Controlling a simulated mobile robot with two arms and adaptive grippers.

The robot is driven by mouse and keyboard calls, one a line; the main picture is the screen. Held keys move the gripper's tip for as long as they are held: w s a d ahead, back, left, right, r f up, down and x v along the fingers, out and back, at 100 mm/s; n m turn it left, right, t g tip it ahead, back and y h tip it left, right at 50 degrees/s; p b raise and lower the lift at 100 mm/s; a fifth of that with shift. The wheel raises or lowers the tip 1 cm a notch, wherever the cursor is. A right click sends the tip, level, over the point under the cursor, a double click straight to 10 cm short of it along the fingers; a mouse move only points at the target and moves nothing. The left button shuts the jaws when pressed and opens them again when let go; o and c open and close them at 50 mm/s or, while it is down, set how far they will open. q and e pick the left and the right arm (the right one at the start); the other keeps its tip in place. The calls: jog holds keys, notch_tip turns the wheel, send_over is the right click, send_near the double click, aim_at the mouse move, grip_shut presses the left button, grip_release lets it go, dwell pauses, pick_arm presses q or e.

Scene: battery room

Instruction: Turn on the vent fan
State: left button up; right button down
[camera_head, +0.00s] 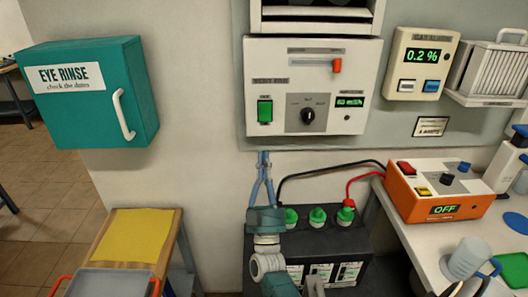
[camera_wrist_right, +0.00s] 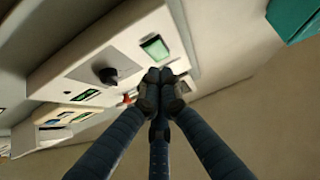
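A pale control panel (camera_head: 300,135) on the wall bears a green rocker switch (camera_head: 265,111), a black rotary knob (camera_head: 307,115), a small green display (camera_head: 350,101) and a slider with an orange handle (camera_head: 337,66). Its small labels are hard to read. My right gripper (camera_head: 262,155) points up just below the panel, under the green switch and apart from it. In the right wrist view the fingers (camera_wrist_right: 162,78) meet at the tips with nothing visible between them, and the switch (camera_wrist_right: 155,47) and knob (camera_wrist_right: 107,75) show beyond. My left gripper is out of view.
A black battery (camera_head: 335,245) with green caps and cables stands below the panel. An orange-and-white charger (camera_head: 435,190) reading OFF sits on the right bench. A teal eye rinse cabinet (camera_head: 90,95) hangs left. A gas meter (camera_head: 422,65) reads 0.2%. Wall between cabinet and panel is clear.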

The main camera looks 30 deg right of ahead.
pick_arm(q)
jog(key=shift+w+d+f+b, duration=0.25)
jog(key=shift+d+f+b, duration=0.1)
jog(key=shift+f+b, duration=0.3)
pick_arm(e)
jog(key=v, duration=0.4)
jog(key=shift+a, duration=0.1)
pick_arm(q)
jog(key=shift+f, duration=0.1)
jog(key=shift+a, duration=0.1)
pick_arm(e)
jog(key=shift+f, duration=0.1)
